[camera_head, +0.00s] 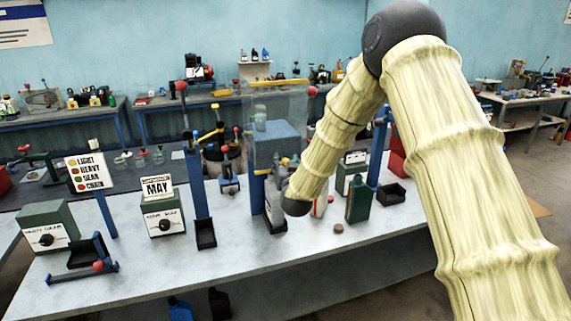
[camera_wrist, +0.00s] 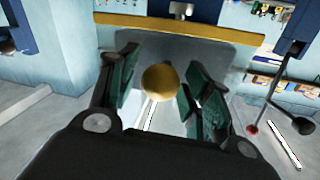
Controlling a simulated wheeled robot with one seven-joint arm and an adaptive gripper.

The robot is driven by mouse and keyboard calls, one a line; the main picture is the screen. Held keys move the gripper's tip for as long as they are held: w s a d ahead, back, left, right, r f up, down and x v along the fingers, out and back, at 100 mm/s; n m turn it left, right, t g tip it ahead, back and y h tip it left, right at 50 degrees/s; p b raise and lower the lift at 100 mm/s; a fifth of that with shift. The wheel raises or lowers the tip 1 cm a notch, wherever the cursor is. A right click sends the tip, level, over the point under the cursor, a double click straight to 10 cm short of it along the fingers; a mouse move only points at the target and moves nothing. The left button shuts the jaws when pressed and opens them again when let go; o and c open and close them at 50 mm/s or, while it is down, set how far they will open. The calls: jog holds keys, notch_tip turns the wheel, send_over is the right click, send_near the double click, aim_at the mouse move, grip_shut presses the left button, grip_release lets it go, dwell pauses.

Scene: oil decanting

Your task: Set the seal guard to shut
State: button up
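The seal guard (camera_head: 280,110) is a clear upright panel with a yellow bar along its top, standing over a blue-grey block on the bench in the head view. In the wrist view a yellow bar (camera_wrist: 180,27) runs across the top, with a greyish panel below it. A round yellow knob (camera_wrist: 160,82) sits between the teal pads of my gripper (camera_wrist: 163,90). The fingers are apart, with the knob between them; firm contact on both sides does not show. In the head view my arm hides most of the gripper and the guard's lower right.
The pale bench (camera_head: 240,255) carries a green box with a dial (camera_head: 48,230), a second dial box marked MAY (camera_head: 163,217), a blue post (camera_head: 197,170) and a green bottle (camera_head: 358,200).

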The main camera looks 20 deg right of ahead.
grip_shut()
notch_tip(320, 180, down, 30)
jog(key=b, duration=2.2)
jog(key=shift+f+b, duration=0.25)
jog(key=shift+b, duration=0.15)
jog(key=shift+s, duration=0.1)
jog(key=shift+o, duration=1.6)
grip_release()
jog(key=shift+f, duration=0.1)
jog(key=s+a, duration=0.2)
jog(key=s, duration=0.9)
jog(key=shift+s, duration=0.4)
